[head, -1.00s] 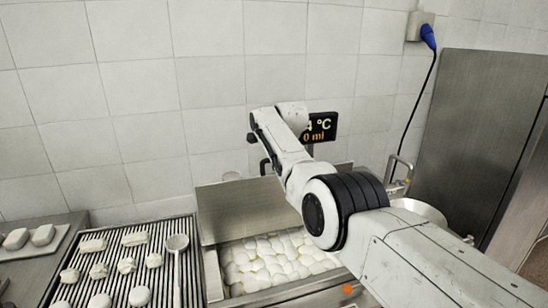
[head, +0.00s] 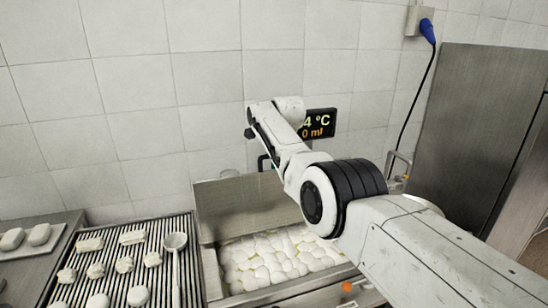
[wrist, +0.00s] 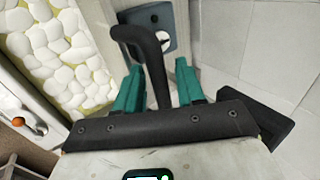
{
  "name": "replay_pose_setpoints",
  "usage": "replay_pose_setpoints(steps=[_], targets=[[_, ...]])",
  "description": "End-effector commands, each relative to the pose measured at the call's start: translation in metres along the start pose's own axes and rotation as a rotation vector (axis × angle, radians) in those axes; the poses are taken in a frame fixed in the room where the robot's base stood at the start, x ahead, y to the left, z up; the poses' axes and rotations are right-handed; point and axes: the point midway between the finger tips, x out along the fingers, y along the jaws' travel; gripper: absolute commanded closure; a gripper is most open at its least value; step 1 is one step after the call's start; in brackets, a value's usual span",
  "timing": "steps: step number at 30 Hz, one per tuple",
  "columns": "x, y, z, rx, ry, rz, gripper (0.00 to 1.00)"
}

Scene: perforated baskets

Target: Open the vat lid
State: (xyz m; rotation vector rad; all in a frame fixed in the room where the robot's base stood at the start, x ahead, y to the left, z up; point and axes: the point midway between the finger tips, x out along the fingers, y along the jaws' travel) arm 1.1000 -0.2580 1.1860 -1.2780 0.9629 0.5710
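The vat (head: 209,270) is a steel tub full of white lumps in a yellowish liquid. Its steel lid (head: 240,200) stands raised and tilted at the back, and the opening is uncovered. In the head view my arm hides my fingers. In the wrist view my gripper (wrist: 160,88) has two teal fingers spread apart. A black curved handle (wrist: 148,50) runs up between them, with a gap visible on both sides. The white lumps also show at the left of the wrist view (wrist: 60,50). Part of the vat's right side is hidden behind my arm.
A ribbed draining board (head: 115,254) with white pieces and a ladle (head: 175,242) lies left of the vat. A temperature display (head: 319,124) is behind my arm. A blue plug (head: 428,32) with a hanging cable and a steel panel (head: 460,130) are at right.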

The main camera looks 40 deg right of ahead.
Motion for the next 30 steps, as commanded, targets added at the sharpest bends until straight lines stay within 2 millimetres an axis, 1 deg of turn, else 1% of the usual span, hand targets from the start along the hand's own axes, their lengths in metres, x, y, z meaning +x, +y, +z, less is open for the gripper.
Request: replay_pose_setpoints(steps=[7, 14, 17, 30], targets=[[-0.004, -0.001, 0.002, -0.002, -0.002, 0.0, 0.6], [-0.02, -0.001, 0.002, -0.001, -0.003, -0.002, 0.6], [-0.029, 0.0, 0.001, 0.001, -0.002, -0.003, 0.6], [-0.094, 0.0, 0.0, 0.0, 0.0, -0.002, 0.6]])
